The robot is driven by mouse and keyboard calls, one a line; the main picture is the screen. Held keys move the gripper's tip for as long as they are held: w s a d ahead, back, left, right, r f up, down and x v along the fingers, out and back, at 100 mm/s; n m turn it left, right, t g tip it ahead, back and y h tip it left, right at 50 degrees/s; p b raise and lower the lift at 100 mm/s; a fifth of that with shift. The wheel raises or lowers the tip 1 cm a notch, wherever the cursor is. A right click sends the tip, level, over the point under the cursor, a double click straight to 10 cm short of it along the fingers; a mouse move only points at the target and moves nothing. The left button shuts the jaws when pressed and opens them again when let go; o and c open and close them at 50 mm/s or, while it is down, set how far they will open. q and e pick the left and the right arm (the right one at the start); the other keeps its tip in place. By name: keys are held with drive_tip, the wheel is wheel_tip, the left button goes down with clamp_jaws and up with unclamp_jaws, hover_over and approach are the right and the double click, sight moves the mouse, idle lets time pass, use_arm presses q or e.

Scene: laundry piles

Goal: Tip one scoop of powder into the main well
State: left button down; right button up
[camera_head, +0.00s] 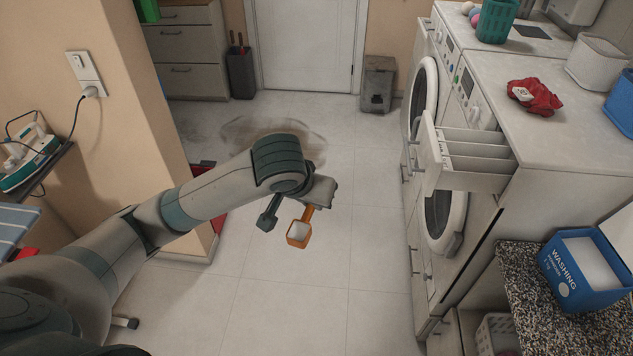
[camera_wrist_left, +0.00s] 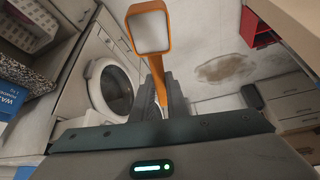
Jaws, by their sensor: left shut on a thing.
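An orange scoop (camera_head: 299,232) filled with white powder is held by my left gripper (camera_head: 286,210) over the open floor. In the left wrist view the scoop (camera_wrist_left: 150,32) points away from the fingers (camera_wrist_left: 162,95), which are shut on its handle. The drawer is apart from the scoop. A blue box of washing powder (camera_head: 573,277) stands open on the speckled counter at the right, with white powder inside. My right gripper is not in view.
A red cloth (camera_head: 534,96) lies on top of the washing machine (camera_head: 560,155). A speckled counter (camera_head: 530,318) is at the lower right. A wall corner (camera_head: 160,150) stands left of my arm. The floor between is clear.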

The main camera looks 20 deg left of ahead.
use_arm(q)
wheel_tip(320, 180, down, 16)
drive_tip(key=s+b, duration=0.2)
drive_tip(key=b, duration=0.4)
drive_tip(key=shift+s+r+b, duration=0.25)
drive_tip(key=shift+b, duration=0.15)
drive_tip(key=shift+a, duration=0.1)
drive_tip(key=shift+w+r, duration=0.1)
